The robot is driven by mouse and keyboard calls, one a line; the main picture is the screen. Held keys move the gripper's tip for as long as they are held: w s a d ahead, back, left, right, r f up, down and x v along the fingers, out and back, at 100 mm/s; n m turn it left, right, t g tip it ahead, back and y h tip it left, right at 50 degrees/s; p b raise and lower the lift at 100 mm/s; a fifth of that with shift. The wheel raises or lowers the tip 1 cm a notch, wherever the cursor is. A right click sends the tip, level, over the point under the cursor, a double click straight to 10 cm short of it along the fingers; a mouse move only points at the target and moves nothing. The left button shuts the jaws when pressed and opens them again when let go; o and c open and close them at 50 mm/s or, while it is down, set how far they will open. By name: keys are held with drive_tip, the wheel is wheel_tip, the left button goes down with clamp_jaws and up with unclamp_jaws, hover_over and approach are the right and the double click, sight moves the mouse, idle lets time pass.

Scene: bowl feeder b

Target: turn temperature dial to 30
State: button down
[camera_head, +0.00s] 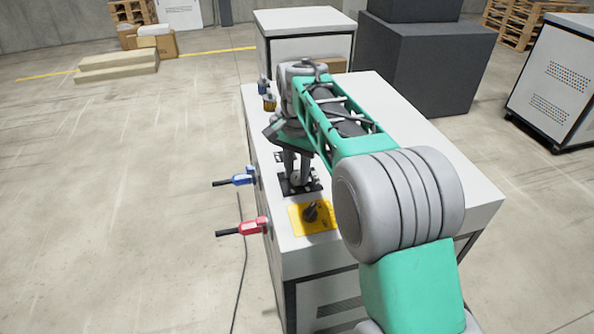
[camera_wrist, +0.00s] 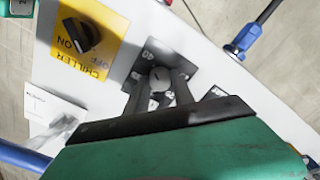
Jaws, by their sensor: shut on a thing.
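The temperature dial (camera_wrist: 160,78) is a round grey knob with a dark pointer line, on a dark plate (camera_wrist: 152,52) on the white machine top. My gripper (camera_wrist: 159,85) is shut on the dial, with one finger on each side of it in the wrist view. In the head view my gripper (camera_head: 297,182) reaches straight down to the dark plate, and the fingers mostly hide the dial there. The numbers on the plate are partly covered and too small to read.
A yellow plate (camera_wrist: 100,30) marked CHILLER ON OFF carries a black switch (camera_wrist: 77,36) beside the dial. Blue (camera_head: 243,179) and red (camera_head: 254,226) connectors stick out of the machine's left side. The right part of the machine top (camera_head: 440,165) is clear.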

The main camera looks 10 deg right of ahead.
drive_tip(key=shift+r+n, duration=0.1)
drive_tip(key=shift+n, duration=0.2)
drive_tip(key=n+p, duration=0.2)
drive_tip(key=n, duration=0.3)
drive_tip(key=shift+p, duration=0.35)
drive_tip(key=n+p, duration=0.1)
drive_tip(key=n, duration=0.5)
drive_tip(key=n+p, duration=0.2)
drive_tip(key=n, duration=1)
drive_tip(key=shift+p, duration=0.35)
drive_tip(key=c, duration=1.1)
unclamp_jaws()
